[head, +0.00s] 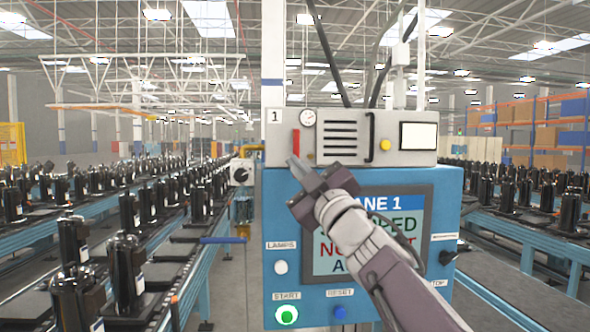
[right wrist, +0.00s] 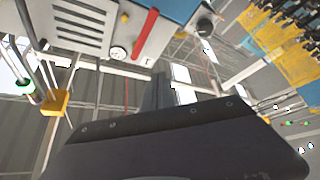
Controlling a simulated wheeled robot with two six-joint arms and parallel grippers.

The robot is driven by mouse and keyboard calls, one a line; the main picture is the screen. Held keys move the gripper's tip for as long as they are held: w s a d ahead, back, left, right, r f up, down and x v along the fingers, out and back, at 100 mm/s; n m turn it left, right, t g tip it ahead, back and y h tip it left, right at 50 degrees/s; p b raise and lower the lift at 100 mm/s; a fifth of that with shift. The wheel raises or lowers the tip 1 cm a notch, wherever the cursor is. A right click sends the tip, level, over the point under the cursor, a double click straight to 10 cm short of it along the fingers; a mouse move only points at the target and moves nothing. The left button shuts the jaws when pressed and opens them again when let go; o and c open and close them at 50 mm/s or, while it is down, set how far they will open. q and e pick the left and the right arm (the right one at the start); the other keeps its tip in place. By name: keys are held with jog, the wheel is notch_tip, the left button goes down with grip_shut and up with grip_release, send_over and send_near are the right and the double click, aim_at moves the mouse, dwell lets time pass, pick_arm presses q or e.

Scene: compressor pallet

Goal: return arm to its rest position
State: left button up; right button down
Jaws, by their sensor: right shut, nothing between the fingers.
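My right gripper (head: 300,168) is shut and empty. Its arm comes in from the lower right, in front of the blue control panel (head: 281,215), and its fingertips overlap the lower front of the grey box (head: 353,118) on top. The fingers (right wrist: 160,92) also show in the right wrist view, pointing up toward the box. I cannot tell whether they touch it. The arm hides part of the screen (head: 335,250), which reads "LANE 1" above partly covered words. My left gripper is not in view.
The panel has a glowing green start button (head: 287,315), a blue reset button (head: 340,312) and a white lamps button (head: 281,267). The grey box carries a red bar (head: 296,141) and a gauge (head: 309,118). Conveyors with black compressors (head: 127,272) run on both sides.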

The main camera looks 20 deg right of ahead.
jog(key=w+a+f+m+g+b, duration=0.1)
jog(key=w+f+g+b, duration=0.2)
jog(key=f, duration=1)
jog(key=w+a+f+m+g+b, duration=0.1)
jog(key=w+f+m+b, duration=0.3)
jog(key=f, duration=0.8)
notch_tip(320, 180, down, 23)
jog(key=s+m+g+h+b, duration=0.1)
jog(key=s+g+h+b, duration=0.1)
jog(key=s+g+b, duration=0.3)
jog(key=s+f+m+g, duration=0.1)
jog(key=s+f+g, duration=0.15)
jog(key=f, duration=0.35)
jog(key=s+d+f+m+g+h, duration=0.1)
jog(key=s+f+g, duration=0.1)
jog(key=s+f, duration=0.35)
jog(key=s+f+m+g, duration=0.1)
jog(key=s+f+g, duration=0.15)
jog(key=f, duration=0.55)
jog(key=s+f+m+g, duration=0.1)
jog(key=s+f+g, duration=0.4)
jog(key=s, duration=0.7)
jog(key=shift+s+a+f, duration=0.35)
jog(key=shift+a, duration=0.1)
jog(key=shift+d, duration=0.1)
